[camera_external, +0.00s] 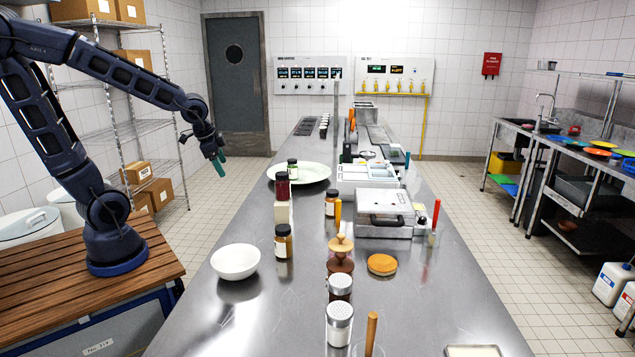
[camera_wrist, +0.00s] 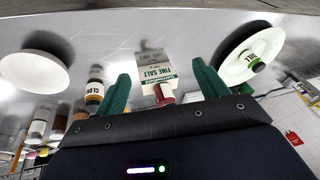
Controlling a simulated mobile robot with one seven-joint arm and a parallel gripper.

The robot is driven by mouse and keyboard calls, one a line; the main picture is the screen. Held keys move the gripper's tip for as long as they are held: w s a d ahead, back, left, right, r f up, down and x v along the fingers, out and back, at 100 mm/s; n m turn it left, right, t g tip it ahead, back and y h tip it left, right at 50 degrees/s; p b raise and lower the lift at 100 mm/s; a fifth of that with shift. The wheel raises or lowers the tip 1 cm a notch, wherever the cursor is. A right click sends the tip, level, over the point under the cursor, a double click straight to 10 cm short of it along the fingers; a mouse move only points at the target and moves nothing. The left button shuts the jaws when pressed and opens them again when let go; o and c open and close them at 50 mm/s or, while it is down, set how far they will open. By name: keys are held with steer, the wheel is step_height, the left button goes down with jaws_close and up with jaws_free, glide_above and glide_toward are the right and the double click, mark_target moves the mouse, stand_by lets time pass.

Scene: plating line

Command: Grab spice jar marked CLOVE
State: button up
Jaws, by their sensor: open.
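The CLOVE jar (camera_wrist: 95,90) has a dark cap and an orange-brown body; its partly visible label reads "CLO" in the wrist view. It stands left of my left finger there. It appears to be the amber jar (camera_external: 283,242) beside the white bowl in the external view, where its label is too small to read. My gripper (camera_external: 218,163) hangs in the air left of the counter, above its level. In the wrist view my gripper (camera_wrist: 163,85) has its green fingers wide apart, with nothing held between them.
A white bowl (camera_external: 235,262) is in front-left. A DILL jar (camera_external: 292,168) sits on a white plate (camera_external: 312,175). Another amber jar (camera_external: 330,206) stands to the right.

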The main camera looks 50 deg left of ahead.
steer(key=w+d+f+m+h, duration=0.1)
steer(key=w+d+f+m, duration=0.15)
steer(key=d+f, duration=0.35)
steer(key=m+g+h, duration=0.2)
steer(key=m+h, duration=0.3)
steer(key=h, duration=0.1)
glide_toward(282, 228)
steer(key=d, duration=0.1)
steer(key=shift+w+a+x, duration=0.1)
steer(key=shift+w+x, duration=0.05)
steer(key=shift+x, duration=1.45)
steer(key=shift+w+a+x, duration=0.1)
steer(key=shift+w+x, duration=0.1)
steer(key=shift+x, duration=1.45)
steer(key=shift+f, duration=0.2)
steer(key=shift+s+x, duration=0.2)
steer(key=shift+x, duration=1.15)
steer(key=shift+w+d+f, duration=0.15)
steer(key=shift+d+f, duration=0.05)
steer(key=shift+f, duration=0.35)
steer(key=shift+w+d+f, duration=0.1)
steer(key=shift+d+f, duration=0.05)
steer(key=shift+f, duration=0.4)
steer(key=shift+t, duration=0.3)
steer(key=c, duration=1.2)
